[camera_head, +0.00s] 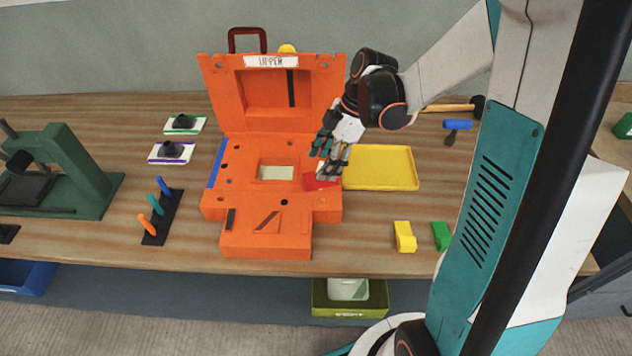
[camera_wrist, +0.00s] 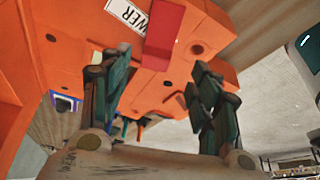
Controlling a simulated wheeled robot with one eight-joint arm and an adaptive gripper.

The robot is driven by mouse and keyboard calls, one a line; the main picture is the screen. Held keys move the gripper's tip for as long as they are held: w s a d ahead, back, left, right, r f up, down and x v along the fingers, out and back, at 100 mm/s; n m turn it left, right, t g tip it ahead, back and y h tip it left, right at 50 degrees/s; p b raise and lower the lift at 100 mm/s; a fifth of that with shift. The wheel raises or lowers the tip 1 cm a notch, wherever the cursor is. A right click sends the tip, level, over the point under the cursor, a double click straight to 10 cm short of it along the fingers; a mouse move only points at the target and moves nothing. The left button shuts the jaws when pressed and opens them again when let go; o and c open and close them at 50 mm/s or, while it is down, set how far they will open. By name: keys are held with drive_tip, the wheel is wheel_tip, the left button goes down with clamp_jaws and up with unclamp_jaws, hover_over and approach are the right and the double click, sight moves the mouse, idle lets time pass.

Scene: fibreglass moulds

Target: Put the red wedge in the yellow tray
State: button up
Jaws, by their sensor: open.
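The red wedge (camera_head: 318,182) lies on the right side of the orange mould's (camera_head: 212,205) lower half. It also shows in the wrist view (camera_wrist: 163,38), on the orange surface beside a white label. My gripper (camera_head: 326,160) is just above the wedge in the head view, and its fingers partly cover the mould edge there. In the wrist view my gripper (camera_wrist: 160,85) has its fingers spread apart with nothing between them, and the wedge appears beyond the fingertips. The yellow tray (camera_head: 382,168) lies flat and empty on the bench, right of the mould.
The mould's upper half (camera_head: 225,90) stands upright behind. A yellow block (camera_head: 404,236) and a green block (camera_head: 441,236) sit at the front right. A black rack (camera_head: 163,220) with coloured handles and a green press (camera_head: 80,165) stand left. A hammer (camera_head: 450,107) lies behind the tray.

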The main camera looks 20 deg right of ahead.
sight(315, 176)
drive_tip(key=x, duration=0.1)
drive_tip(key=b+x, duration=0.1)
drive_tip(key=x, duration=0.1)
drive_tip(key=b+x, duration=0.1)
drive_tip(key=x, duration=0.1)
drive_tip(key=shift+w+d+f, duration=0.1)
drive_tip(key=shift+w+f, duration=0.05)
drive_tip(key=shift+w, duration=0.1)
drive_tip(key=shift+c, duration=0.3)
drive_tip(key=c, duration=1.2)
drive_tip(key=shift+o, duration=0.2)
drive_tip(key=shift+r, duration=0.2)
